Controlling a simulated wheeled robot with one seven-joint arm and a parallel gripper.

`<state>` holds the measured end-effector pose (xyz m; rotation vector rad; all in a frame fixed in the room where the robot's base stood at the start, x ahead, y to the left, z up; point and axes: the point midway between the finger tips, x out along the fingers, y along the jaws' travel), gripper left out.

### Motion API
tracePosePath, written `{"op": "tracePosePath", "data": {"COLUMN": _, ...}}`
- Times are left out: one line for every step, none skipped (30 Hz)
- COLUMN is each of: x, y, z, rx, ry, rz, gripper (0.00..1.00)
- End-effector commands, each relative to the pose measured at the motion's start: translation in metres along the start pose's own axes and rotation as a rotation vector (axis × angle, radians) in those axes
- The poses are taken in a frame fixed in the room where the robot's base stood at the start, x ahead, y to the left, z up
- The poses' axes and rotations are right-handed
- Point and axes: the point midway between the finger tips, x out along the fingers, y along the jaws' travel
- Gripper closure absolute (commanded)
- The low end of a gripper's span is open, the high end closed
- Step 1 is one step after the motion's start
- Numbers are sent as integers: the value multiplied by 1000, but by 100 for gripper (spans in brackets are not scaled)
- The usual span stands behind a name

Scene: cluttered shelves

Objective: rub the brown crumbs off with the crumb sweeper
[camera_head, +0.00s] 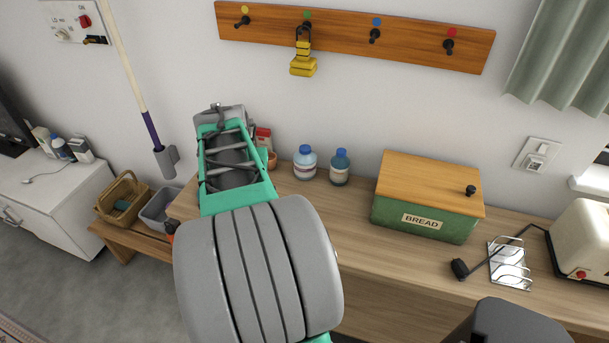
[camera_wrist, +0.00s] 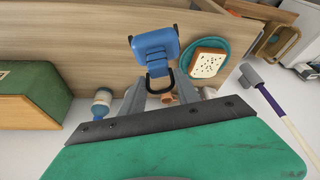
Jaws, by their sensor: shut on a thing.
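In the wrist view my gripper (camera_wrist: 162,82) is shut on a blue tool (camera_wrist: 155,47) with a black loop handle, probably the crumb sweeper. The handle sits between the grey fingers and the blue head points away from them. Right of it, a slice of bread (camera_wrist: 208,64) with small dark specks lies on a teal plate (camera_wrist: 225,46) on the wooden counter. I cannot tell whether these specks are the brown crumbs. In the head view my arm hides the gripper, the blue tool and the plate.
A green bread box (camera_head: 424,215) and two blue-capped bottles (camera_head: 305,163) (camera_head: 340,167) stand on the counter (camera_head: 350,235). A toaster (camera_head: 585,242) and wire rack (camera_head: 510,264) are at the right. A yellow tool (camera_head: 303,66) hangs from the wall rail. Baskets (camera_head: 124,198) stand left.

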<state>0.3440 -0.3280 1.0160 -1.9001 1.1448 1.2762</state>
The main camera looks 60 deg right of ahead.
Motion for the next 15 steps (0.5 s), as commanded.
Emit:
{"op": "tracePosePath", "data": {"x": 8, "y": 32, "z": -9, "rx": 88, "ry": 0, "rz": 36, "gripper": 100}}
{"op": "tracePosePath", "data": {"x": 10, "y": 50, "z": -13, "rx": 137, "ry": 1, "rz": 56, "gripper": 100}}
{"op": "tracePosePath", "data": {"x": 14, "y": 72, "z": -16, "rx": 197, "ry": 1, "rz": 81, "gripper": 100}}
{"op": "tracePosePath", "data": {"x": 16, "y": 87, "z": -19, "rx": 237, "ry": 2, "rz": 97, "gripper": 100}}
{"op": "tracePosePath", "data": {"x": 17, "y": 101, "z": -20, "rx": 274, "ry": 2, "rz": 112, "gripper": 100}}
{"op": "tracePosePath", "data": {"x": 19, "y": 116, "z": -21, "rx": 316, "ry": 3, "rz": 129, "gripper": 100}}
{"op": "tracePosePath", "data": {"x": 19, "y": 127, "z": -22, "rx": 342, "ry": 5, "rz": 140, "gripper": 100}}
{"op": "tracePosePath", "data": {"x": 20, "y": 135, "z": -22, "rx": 364, "ry": 5, "rz": 149, "gripper": 100}}
{"op": "tracePosePath", "data": {"x": 21, "y": 144, "z": -22, "rx": 388, "ry": 5, "rz": 159, "gripper": 100}}
{"op": "tracePosePath", "data": {"x": 21, "y": 149, "z": -22, "rx": 401, "ry": 5, "rz": 164, "gripper": 100}}
{"op": "tracePosePath", "data": {"x": 22, "y": 153, "z": -22, "rx": 411, "ry": 5, "rz": 168, "gripper": 100}}
{"op": "tracePosePath", "data": {"x": 22, "y": 155, "z": -22, "rx": 418, "ry": 6, "rz": 171, "gripper": 100}}
{"op": "tracePosePath", "data": {"x": 23, "y": 156, "z": -21, "rx": 421, "ry": 6, "rz": 172, "gripper": 100}}
{"op": "tracePosePath", "data": {"x": 24, "y": 156, "z": -21, "rx": 422, "ry": 6, "rz": 172, "gripper": 100}}
{"op": "tracePosePath", "data": {"x": 26, "y": 156, "z": -20, "rx": 421, "ry": 6, "rz": 172, "gripper": 100}}
